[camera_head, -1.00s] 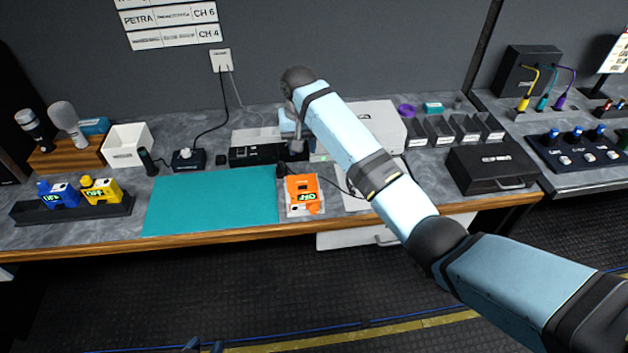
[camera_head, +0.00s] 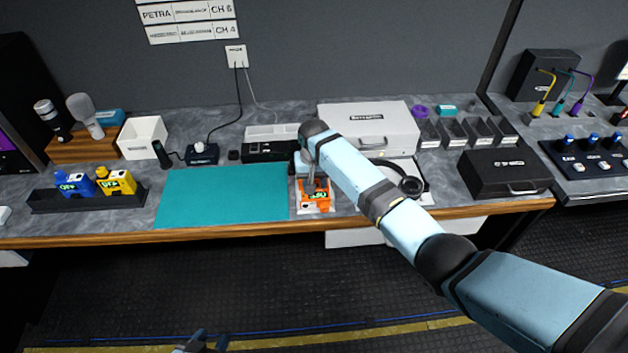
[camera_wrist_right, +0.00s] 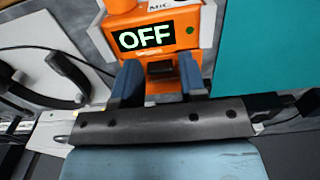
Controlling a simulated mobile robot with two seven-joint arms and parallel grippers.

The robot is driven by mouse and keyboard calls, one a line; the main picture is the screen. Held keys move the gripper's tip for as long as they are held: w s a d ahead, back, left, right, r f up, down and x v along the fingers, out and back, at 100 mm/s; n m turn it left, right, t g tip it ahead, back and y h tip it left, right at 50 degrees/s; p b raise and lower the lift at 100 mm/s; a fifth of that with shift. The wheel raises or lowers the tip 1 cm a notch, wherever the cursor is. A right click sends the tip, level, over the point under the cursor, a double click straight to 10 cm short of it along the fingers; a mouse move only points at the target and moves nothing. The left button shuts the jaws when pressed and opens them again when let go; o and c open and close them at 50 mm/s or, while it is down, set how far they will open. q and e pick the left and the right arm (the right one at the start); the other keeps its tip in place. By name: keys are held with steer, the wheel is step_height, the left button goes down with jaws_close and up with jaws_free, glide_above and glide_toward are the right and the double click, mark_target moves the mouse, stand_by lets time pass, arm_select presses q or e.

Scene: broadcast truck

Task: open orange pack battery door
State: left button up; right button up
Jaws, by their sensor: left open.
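The orange pack (camera_head: 318,206) sits on a light pad on the workbench, right of the teal mat; my right arm partly covers it. In the right wrist view the pack (camera_wrist_right: 187,47) shows a display reading OFF and a small dark recess in its near face. I cannot make out the door's outline or whether it is open. My right gripper (camera_wrist_right: 160,78) is close over this face, its two blue fingers apart on either side of the recess; contact is unclear. My left gripper (camera_head: 202,344) is open at the bottom edge of the head view, away from the bench.
The teal mat (camera_head: 222,196) is bare. A headset (camera_head: 408,184) lies right of the orange pack. Behind stand a grey case (camera_head: 368,125) and a black box (camera_head: 270,151). Blue (camera_head: 75,187) and yellow (camera_head: 116,181) packs stand in a dark rack at left.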

steer(key=shift+c, duration=0.2)
steer(key=c, duration=0.6)
steer(key=shift+r, duration=0.15)
